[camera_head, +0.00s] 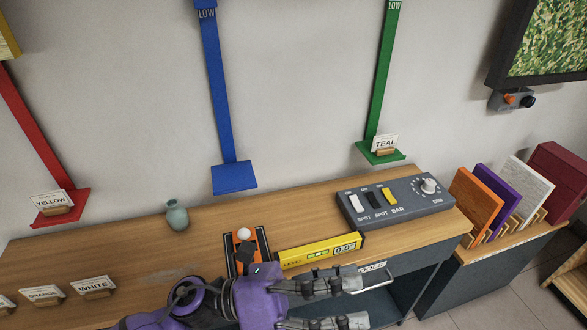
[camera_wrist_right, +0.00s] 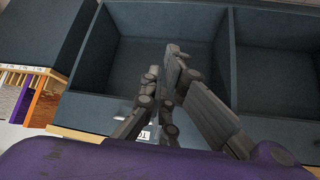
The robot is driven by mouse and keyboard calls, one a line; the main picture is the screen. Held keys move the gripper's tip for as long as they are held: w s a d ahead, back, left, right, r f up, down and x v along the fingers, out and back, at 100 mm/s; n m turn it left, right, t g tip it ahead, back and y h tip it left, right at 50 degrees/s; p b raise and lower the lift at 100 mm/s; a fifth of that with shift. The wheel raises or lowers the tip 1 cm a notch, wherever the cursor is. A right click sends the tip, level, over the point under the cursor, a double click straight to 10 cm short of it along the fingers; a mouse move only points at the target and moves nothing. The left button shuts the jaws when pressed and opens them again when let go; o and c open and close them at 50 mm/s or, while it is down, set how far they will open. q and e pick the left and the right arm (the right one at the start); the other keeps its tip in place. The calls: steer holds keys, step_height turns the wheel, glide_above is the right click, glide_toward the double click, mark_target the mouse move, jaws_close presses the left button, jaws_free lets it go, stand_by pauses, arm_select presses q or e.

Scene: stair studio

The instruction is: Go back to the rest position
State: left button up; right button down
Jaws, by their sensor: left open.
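My left gripper (camera_head: 350,301) is at the bottom of the head view, with a purple body and grey fingers pointing right. Its fingers are apart, with nothing seen between them. It is in front of the wooden worktop (camera_head: 330,222), near the yellow level (camera_head: 318,252) and a handle marked as tools. My right gripper (camera_wrist_right: 167,62) shows only in the right wrist view. Its fingertips come close together, with nothing seen between them, in front of a dark open compartment (camera_wrist_right: 122,66). The head view does not show the right gripper.
A grey switch box (camera_head: 395,205) and a small teal vase (camera_head: 177,215) stand on the worktop. An orange device (camera_head: 262,243) with a white ball is beside the level. Coloured panels (camera_head: 476,200) stand at the right. The worktop's middle back is clear.

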arm_select(q)
steer(key=w+a+f+n+t+y, duration=0.4)
steer(key=w+a+n+t, duration=0.4)
steer(key=n+t, duration=0.75)
steer(key=a+f+n+y+p, duration=0.2)
steer(key=a+f+n+y, duration=0.65)
steer(key=n, duration=0.65)
steer(key=s+a+f+n+g+y, duration=0.2)
steer(key=s+a+f+n, duration=0.1)
steer(key=s+f+n, duration=0.2)
steer(key=s+a+f+n+g+y, duration=0.2)
steer(key=s+a+f+n+y, duration=0.1)
steer(key=s+f, duration=0.4)
steer(key=s+a+f+n+g+y, duration=0.2)
steer(key=s+f+n, duration=0.4)
steer(key=f, duration=0.4)
steer(key=shift+s+a+f+n+g+y+p, duration=0.25)
steer(key=shift+s+a+n+g+y+p, duration=0.15)
steer(key=shift+a, duration=0.85)
arm_select(e)
steer(key=r, duration=0.1)
steer(key=w+r, duration=0.1)
steer(key=r, duration=0.1)
steer(key=shift+w+a+r, duration=0.1)
steer(key=shift+w+a, duration=0.1)
steer(key=shift+w, duration=0.1)
